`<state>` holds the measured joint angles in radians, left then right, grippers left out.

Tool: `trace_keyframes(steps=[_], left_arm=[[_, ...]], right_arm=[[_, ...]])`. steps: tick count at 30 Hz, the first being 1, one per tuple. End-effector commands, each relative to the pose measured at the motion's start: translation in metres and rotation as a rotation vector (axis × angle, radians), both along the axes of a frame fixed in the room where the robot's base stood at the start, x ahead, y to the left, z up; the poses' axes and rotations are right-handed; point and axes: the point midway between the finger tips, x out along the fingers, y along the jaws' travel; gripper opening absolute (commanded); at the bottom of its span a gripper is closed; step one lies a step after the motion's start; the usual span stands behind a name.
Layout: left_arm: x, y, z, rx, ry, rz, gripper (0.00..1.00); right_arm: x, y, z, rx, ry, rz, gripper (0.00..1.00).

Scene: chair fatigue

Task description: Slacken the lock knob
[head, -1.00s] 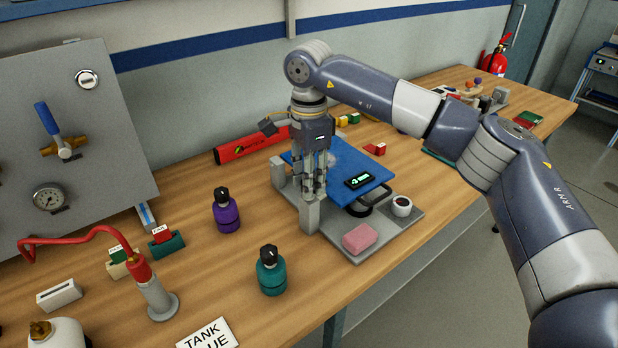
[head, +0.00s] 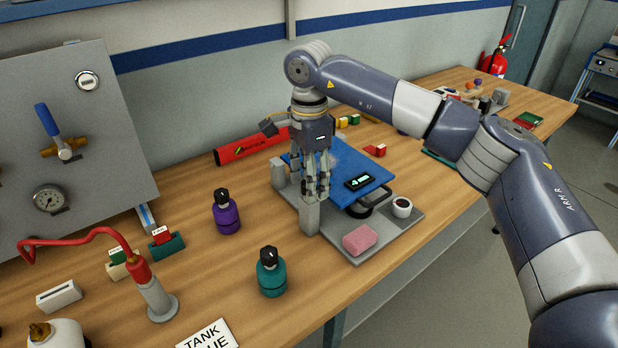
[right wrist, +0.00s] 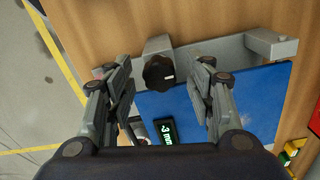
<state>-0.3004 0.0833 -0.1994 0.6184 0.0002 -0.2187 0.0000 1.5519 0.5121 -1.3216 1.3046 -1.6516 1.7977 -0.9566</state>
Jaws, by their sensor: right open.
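The black lock knob (right wrist: 158,73) has a lobed rim and a white mark. It sits on a grey post (head: 310,216) at the near left corner of a blue board (head: 372,191). My right gripper (head: 317,196) points down over this post, and its fingers hide the knob in the head view. In the right wrist view my right gripper (right wrist: 163,88) is open, with one finger on each side of the knob and a gap to both. I cannot tell the exact height of the fingertips over the knob. My left gripper is not in view.
A small dark display (head: 359,182) lies on the blue board. Purple (head: 227,213) and teal (head: 271,272) bottles stand to the left. A second grey post (head: 278,173) stands behind.

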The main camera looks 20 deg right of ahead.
Motion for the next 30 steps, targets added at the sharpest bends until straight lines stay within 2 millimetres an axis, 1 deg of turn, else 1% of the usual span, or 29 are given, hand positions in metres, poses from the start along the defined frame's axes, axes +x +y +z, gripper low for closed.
trace_keyframes(steps=[2, 5, 12, 15, 18, 21, 24, 30], left_arm=[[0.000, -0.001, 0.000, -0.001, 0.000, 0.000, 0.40], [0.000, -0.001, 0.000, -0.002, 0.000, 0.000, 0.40], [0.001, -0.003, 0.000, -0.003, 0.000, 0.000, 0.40], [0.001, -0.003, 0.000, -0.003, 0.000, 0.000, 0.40], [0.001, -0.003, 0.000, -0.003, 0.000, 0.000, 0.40], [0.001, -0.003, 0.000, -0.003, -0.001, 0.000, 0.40], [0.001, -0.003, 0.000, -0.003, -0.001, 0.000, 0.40], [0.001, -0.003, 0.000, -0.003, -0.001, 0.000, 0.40]], right_arm=[[0.001, 0.000, 0.007, 0.000, -0.002, 0.000, 0.49], [0.001, 0.000, 0.023, 0.001, -0.005, -0.001, 0.49], [0.001, 0.001, 0.075, 0.002, -0.006, -0.001, 0.49], [0.001, 0.001, 0.093, 0.002, -0.005, 0.000, 0.49], [0.001, 0.000, 0.107, 0.001, -0.004, -0.001, 0.49], [0.001, 0.000, 0.115, 0.000, -0.003, 0.000, 0.49], [0.001, 0.000, 0.119, 0.001, -0.003, 0.000, 0.49], [0.001, 0.000, 0.119, 0.001, -0.002, 0.001, 0.49]])
